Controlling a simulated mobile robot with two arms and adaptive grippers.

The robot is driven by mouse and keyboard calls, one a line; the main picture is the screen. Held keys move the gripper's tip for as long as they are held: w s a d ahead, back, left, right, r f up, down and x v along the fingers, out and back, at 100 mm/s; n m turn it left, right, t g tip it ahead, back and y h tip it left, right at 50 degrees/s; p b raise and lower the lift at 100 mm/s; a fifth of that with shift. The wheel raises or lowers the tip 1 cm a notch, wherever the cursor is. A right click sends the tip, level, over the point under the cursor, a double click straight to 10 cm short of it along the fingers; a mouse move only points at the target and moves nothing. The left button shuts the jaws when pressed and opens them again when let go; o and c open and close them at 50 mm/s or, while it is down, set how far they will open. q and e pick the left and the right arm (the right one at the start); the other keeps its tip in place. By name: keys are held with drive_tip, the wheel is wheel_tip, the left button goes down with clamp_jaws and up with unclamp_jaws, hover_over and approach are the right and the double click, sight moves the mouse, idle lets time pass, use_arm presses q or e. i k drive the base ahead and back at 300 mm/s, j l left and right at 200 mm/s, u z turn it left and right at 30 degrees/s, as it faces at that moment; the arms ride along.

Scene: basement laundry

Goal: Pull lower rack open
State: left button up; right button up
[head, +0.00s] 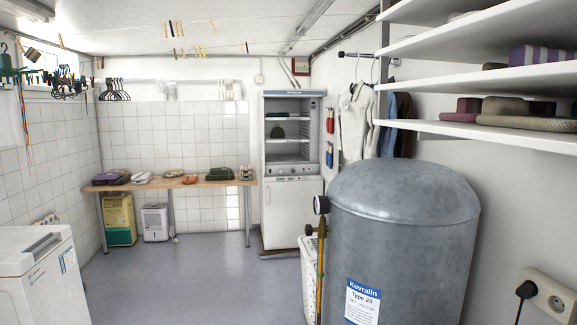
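A tall white appliance (291,215) stands against the back wall. Its upper part is open at the front and shows horizontal racks inside. The lower front below the strip is shut. Neither of my grippers is in view, and the appliance is across the room from me.
A grey tank (400,235) stands close at right, beside a white basket (308,275). A white machine (38,280) is at near left. A wooden table (215,183) with folded items lines the back wall. Grey floor (190,275) lies clear between. Shelves (480,85) overhang at upper right.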

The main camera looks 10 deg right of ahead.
sight(274, 163)
drive_tip(key=i+j+u, duration=0.2)
drive_tip(key=i+j, duration=0.2)
drive_tip(key=i+j+u, duration=0.2)
drive_tip(key=i, duration=0.3)
drive_tip(key=i+j+z, duration=0.1)
drive_tip(key=i, duration=0.5)
drive_tip(key=i+j, duration=0.15)
drive_tip(key=i, duration=0.45)
drive_tip(key=i+j+z, duration=0.15)
drive_tip(key=i, duration=0.45)
drive_tip(key=i+z, duration=0.35)
drive_tip(key=i, duration=0.5)
drive_tip(key=i+j+z, duration=0.15)
drive_tip(key=i+z, duration=0.2)
drive_tip(key=i, duration=0.5)
drive_tip(key=i+j+z, duration=0.1)
drive_tip(key=i+z, duration=0.15)
drive_tip(key=i, duration=1.55)
